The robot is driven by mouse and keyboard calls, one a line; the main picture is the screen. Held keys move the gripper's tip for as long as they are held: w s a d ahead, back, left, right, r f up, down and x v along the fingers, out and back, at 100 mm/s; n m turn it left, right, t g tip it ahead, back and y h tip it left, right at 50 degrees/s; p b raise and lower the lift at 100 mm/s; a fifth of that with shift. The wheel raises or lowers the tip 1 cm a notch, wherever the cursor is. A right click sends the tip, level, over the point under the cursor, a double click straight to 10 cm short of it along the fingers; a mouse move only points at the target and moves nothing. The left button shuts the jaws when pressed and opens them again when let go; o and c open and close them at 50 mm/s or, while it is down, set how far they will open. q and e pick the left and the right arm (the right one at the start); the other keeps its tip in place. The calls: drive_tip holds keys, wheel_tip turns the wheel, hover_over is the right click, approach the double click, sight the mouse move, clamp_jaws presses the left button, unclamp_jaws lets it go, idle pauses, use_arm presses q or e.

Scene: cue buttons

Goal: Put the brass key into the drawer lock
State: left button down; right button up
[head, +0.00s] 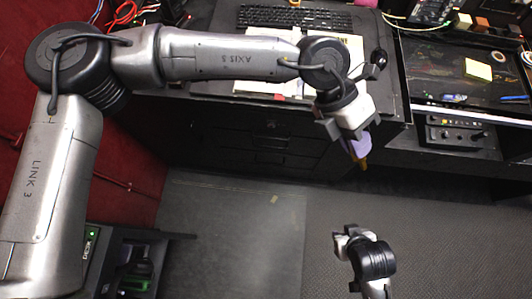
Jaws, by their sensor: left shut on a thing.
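My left gripper (350,132) is shut on a purple piece with a brass-coloured tip, which looks like the brass key (361,152). The tip points down, over the floor in front of the desk. The black drawers (270,142) under the desk are to the left of the gripper, apart from the key. The fronts are dark, and I cannot make out the lock for certain. My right gripper (350,236) is low at the bottom centre, away from the key, and its jaw opening is not clear.
The desk holds a black keyboard (297,18) and papers (262,52). At right is a dark tray (465,75) with a yellow note (478,69), above a black control panel (458,132). A red surface (128,150) is at left.

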use_arm(q)
drive_tip(key=shift+f+n+h, duration=0.15)
drive_tip(key=shift+n+h, duration=0.15)
drive_tip(key=shift+n, duration=0.2)
drive_tip(key=shift+w+f+n+t+h+b, duration=0.25)
drive_tip(key=shift+n+t+h+b, duration=0.1)
drive_tip(key=shift+n+t, duration=0.15)
drive_tip(key=w+a+f+n+t+b, duration=0.2)
drive_tip(key=a+f+n+t+b, duration=0.15)
drive_tip(key=f+n+t, duration=0.3)
drive_tip(key=w+a+f+n+t+y+b, duration=0.1)
drive_tip(key=w+a+f+n+t+b, duration=0.15)
drive_tip(key=f+n+t+b, duration=0.35)
drive_tip(key=w+a+f+n+t+b, duration=0.2)
drive_tip(key=w+f+n+t+b, duration=0.1)
drive_tip(key=f+n+t, duration=0.45)
drive_tip(key=s+a+f+n+t+y+b, duration=0.1)
drive_tip(key=a+f+n+t+y+b, duration=0.2)
drive_tip(key=f, duration=0.5)
drive_tip(key=s+a+f+n+t+y+b, duration=0.1)
drive_tip(key=a+f+n+y+b, duration=0.15)
drive_tip(key=a+f+y, duration=0.45)
drive_tip(key=w+d+f+h+b, duration=0.1)
drive_tip(key=w+d+h, duration=0.1)
drive_tip(key=w, duration=0.7)
drive_tip(key=shift+w+d+f+n, duration=0.2)
drive_tip(key=shift+d+f+n, duration=0.2)
drive_tip(key=shift+n, duration=0.05)
